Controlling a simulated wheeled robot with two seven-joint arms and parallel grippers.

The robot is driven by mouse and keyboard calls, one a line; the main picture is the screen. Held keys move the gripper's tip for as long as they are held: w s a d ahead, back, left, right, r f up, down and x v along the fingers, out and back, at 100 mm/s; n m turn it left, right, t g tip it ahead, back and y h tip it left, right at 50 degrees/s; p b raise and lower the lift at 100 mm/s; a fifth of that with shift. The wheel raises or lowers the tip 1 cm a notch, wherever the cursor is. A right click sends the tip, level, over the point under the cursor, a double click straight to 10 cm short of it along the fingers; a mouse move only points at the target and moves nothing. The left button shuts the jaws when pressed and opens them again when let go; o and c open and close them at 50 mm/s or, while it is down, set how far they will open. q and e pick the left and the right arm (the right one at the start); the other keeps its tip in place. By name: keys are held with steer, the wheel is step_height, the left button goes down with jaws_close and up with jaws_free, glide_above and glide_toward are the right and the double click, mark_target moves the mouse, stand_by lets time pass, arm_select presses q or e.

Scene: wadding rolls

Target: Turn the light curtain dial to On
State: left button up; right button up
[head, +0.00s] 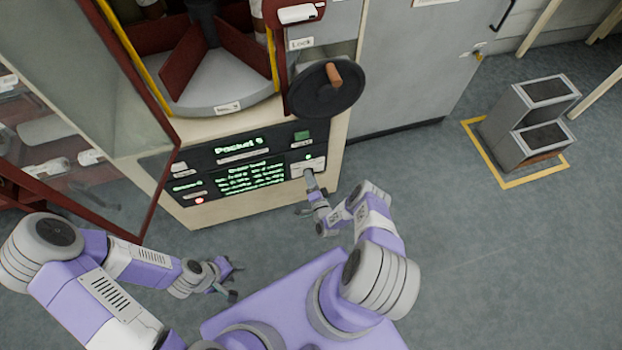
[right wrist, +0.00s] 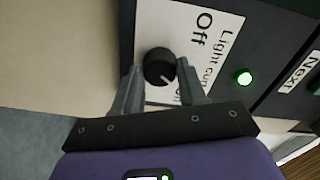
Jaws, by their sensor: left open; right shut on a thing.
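The light curtain dial (right wrist: 160,67) is a black round knob on a white plate (right wrist: 205,20) marked "Off" and "Light cur...". Its white mark points to the lower right, toward a partly hidden label beside the right finger. My right gripper (right wrist: 155,88) is shut on the dial, one finger on each side of it. In the head view my right gripper (head: 310,180) reaches the lower right of the control panel (head: 215,165) and covers the dial. My left gripper (head: 236,282) is open and empty over the floor, away from the panel.
A green light (right wrist: 243,77) glows beside the plate. A dark round handwheel (head: 326,90) with an orange-brown knob sticks out above the panel. An open glass door (head: 85,110) stands at the left. Grey bins (head: 530,120) stand on a yellow-marked floor area; the floor between is clear.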

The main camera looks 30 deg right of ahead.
stand_by(0.4)
steer(key=o, duration=1.1)
steer(key=shift+c, duration=0.2)
steer(key=shift+s, duration=0.1)
